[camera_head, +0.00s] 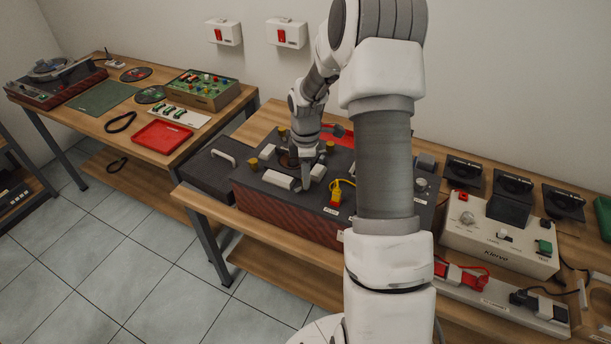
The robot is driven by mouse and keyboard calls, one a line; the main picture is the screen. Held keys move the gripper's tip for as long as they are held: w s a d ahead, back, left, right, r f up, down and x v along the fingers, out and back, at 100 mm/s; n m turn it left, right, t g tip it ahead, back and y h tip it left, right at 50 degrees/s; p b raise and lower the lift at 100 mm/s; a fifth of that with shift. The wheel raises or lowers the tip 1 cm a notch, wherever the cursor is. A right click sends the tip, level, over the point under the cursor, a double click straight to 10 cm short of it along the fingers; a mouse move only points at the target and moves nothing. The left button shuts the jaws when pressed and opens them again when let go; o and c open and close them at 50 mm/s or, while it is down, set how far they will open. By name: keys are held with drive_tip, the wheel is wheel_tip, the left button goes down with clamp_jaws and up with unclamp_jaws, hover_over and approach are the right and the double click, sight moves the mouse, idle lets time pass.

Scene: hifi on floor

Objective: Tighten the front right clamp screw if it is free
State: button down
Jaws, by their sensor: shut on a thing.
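A turntable-like case with a dark top and reddish wooden sides (268,207) stands on the middle bench. Brass clamp screws show on its top, one at the front left (252,165) and one at the back left (282,132). My gripper (305,187) points down onto the case top, near its front edge, between two pale blocks (278,180). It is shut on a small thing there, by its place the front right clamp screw. The fingers hide it, so its height and seating cannot be told. A yellow cable piece (338,191) lies just right of my gripper.
A dark lid with a pale handle (222,157) lies left of the case. A cream control box (500,237) and a power strip stand to the right. The left bench holds a red tray (162,136) and a green mat (102,97). Floor in front is clear.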

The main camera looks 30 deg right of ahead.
drive_tip(key=m+b, duration=0.1)
drive_tip(key=m, duration=0.4)
drive_tip(key=m+b, duration=0.1)
drive_tip(key=m, duration=0.4)
drive_tip(key=shift+m+b, duration=0.3)
drive_tip(key=shift+b, duration=0.1)
drive_tip(key=m, duration=0.5)
drive_tip(key=shift+d+b, duration=0.1)
drive_tip(key=shift+b, duration=0.25)
drive_tip(key=shift+m, duration=2.5)
drive_tip(key=c, duration=0.6)
unclamp_jaws()
